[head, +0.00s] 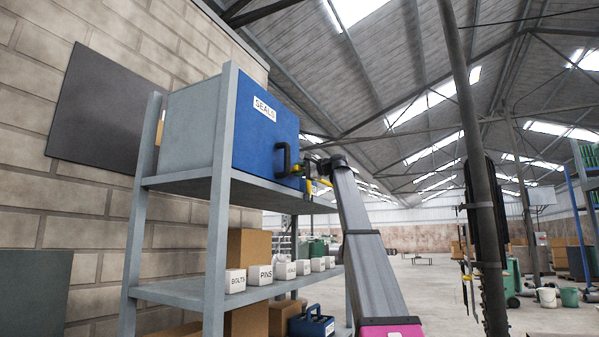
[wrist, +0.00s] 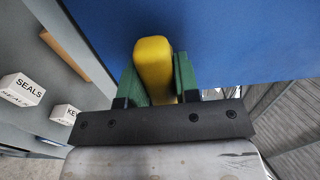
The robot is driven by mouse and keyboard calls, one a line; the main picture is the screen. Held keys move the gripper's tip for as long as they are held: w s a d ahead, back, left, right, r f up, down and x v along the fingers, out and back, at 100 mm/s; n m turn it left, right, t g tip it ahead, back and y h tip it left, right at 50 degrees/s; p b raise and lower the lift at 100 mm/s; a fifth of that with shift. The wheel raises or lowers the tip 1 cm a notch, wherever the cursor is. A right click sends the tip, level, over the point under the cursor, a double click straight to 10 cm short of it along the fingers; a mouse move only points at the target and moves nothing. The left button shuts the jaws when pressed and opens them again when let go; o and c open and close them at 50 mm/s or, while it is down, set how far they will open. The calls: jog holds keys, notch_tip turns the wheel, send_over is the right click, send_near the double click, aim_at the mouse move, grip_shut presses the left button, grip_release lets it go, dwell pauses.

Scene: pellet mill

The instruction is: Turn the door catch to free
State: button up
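The blue door (head: 262,135) of a grey cabinet marked SEALS stands on the upper shelf in the head view, with a black handle (head: 284,160) near its right edge. The door looks closed. The yellow door catch (wrist: 153,65) is in the wrist view, in front of the blue door face (wrist: 235,40). My gripper (wrist: 160,82) has its green fingers on both sides of the catch, closed against it. In the head view my gripper (head: 310,176) is at the door's lower right edge, where the catch is mostly hidden.
The grey shelf rack (head: 219,200) holds cartons and small labelled boxes (head: 235,281) on its lower shelf. A blue toolbox (head: 311,325) is below. A steel post (head: 483,170) stands to the right. Open floor (head: 420,275) lies beyond.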

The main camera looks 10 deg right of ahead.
jog(key=shift+n, duration=0.4)
jog(key=n, duration=0.8)
jog(key=shift+n, duration=0.3)
jog(key=n, duration=0.8)
jog(key=shift+n, duration=0.4)
jog(key=o, duration=0.9)
